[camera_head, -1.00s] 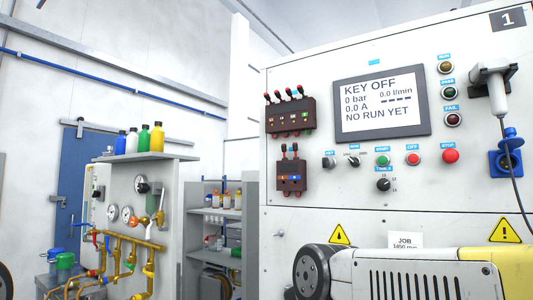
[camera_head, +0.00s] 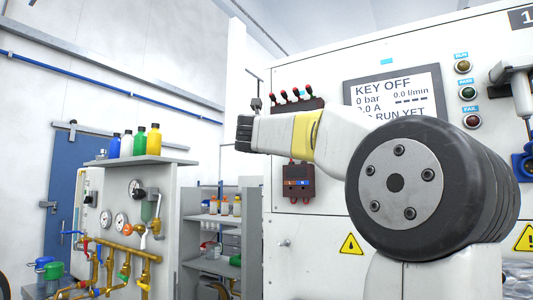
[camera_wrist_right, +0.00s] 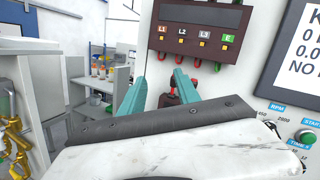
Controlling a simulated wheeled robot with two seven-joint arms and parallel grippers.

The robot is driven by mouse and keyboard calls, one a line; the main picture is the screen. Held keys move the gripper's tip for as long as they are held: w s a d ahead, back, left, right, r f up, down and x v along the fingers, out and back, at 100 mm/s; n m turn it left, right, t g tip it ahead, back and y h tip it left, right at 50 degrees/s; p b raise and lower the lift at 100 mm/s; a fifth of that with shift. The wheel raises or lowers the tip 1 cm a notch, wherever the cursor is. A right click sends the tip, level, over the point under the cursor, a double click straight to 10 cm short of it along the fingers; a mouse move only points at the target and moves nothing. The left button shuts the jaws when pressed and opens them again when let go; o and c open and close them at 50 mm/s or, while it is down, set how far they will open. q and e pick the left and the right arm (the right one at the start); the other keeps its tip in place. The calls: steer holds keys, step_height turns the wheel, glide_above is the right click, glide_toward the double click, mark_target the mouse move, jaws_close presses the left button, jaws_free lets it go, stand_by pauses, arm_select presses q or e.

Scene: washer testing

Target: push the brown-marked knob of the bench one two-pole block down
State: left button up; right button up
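The two-pole block (camera_head: 298,183) is a dark red box on the bench panel, with an orange-brown L mark and a blue N mark. My right arm covers its knobs in the head view. In the right wrist view, the block (camera_wrist_right: 165,101) shows behind and between the teal fingers of my right gripper (camera_wrist_right: 160,82). These fingers are apart with nothing held. A red-tipped knob (camera_wrist_right: 172,83) shows between them, close to the right finger. The block's marks are hidden there, and I cannot tell whether a finger touches a knob. My left gripper is not in view.
The four-pole block (camera_wrist_right: 199,38) sits just above. The bench display (camera_head: 397,90) is partly covered by my arm. The control knobs and buttons (camera_wrist_right: 305,137) lie to the right. A shelf unit (camera_head: 212,233) and a pipe stand (camera_head: 150,190) stand to the left.

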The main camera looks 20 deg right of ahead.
steer(key=w+d+f+m+g+h, duration=0.1)
steer(key=w+d+f+m+g, duration=0.1)
steer(key=w+d+m, duration=0.4)
steer(key=shift+w+d+g+h, duration=0.3)
steer(key=shift+w+d+g, duration=0.2)
steer(key=shift+w+d, duration=0.55)
steer(key=shift+s+d, duration=0.15)
steer(key=shift+s, duration=0.05)
steer(key=shift+c, duration=0.2)
jaws_close()
